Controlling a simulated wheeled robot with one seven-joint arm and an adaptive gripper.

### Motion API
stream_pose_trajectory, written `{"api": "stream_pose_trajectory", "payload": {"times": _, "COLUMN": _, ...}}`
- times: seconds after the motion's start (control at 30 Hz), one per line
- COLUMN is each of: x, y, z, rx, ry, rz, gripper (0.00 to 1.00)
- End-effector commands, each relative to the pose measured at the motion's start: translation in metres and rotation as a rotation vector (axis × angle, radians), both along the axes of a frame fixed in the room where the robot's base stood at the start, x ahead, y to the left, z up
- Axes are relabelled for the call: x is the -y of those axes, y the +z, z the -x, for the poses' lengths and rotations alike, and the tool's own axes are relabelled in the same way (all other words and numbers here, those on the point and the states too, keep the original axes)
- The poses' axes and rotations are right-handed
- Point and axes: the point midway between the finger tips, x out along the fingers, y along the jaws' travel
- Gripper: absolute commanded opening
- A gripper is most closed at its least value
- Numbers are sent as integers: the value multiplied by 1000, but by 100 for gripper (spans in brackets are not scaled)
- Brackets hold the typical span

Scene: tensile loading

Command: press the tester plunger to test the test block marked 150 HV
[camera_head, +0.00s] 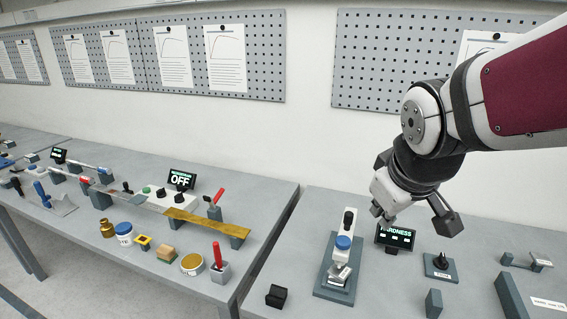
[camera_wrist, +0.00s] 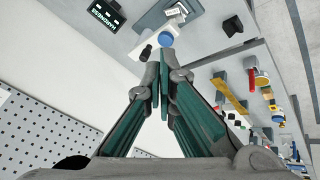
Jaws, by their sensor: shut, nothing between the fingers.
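The hardness tester (camera_head: 330,268) stands on the right-hand bench, with a blue round cap (camera_head: 343,242) and a black knob (camera_head: 348,218) on its upright. The blue cap also shows in the wrist view (camera_wrist: 166,40). A small silvery block (camera_head: 340,275) sits on the tester's base below the cap; its marking is too small to read. My gripper (camera_head: 379,214) is above and to the right of the tester, apart from it. In the wrist view its fingertips (camera_wrist: 164,78) are together and empty, pointing toward the tester.
A black "HARDNESS" display (camera_head: 395,237) stands right of the tester, near below my gripper. A dark block (camera_head: 276,296) lies to the tester's left. A black-knobbed stand (camera_head: 440,265) and a grey block (camera_head: 433,303) are to the right. The left-hand bench (camera_head: 275,200) is crowded.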

Motion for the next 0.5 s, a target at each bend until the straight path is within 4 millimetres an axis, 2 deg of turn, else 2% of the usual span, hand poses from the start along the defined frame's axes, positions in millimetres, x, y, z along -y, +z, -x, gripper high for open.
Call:
{"api": "stream_pose_trajectory", "payload": {"times": 0.2, "x": 3, "y": -26, "z": -49, "rx": -7, "ry": 181, "rz": 75, "gripper": 0}}
{"api": "stream_pose_trajectory", "payload": {"times": 0.5, "x": 1, "y": -67, "z": -108, "rx": 47, "ry": 424, "rz": 107, "gripper": 0}}
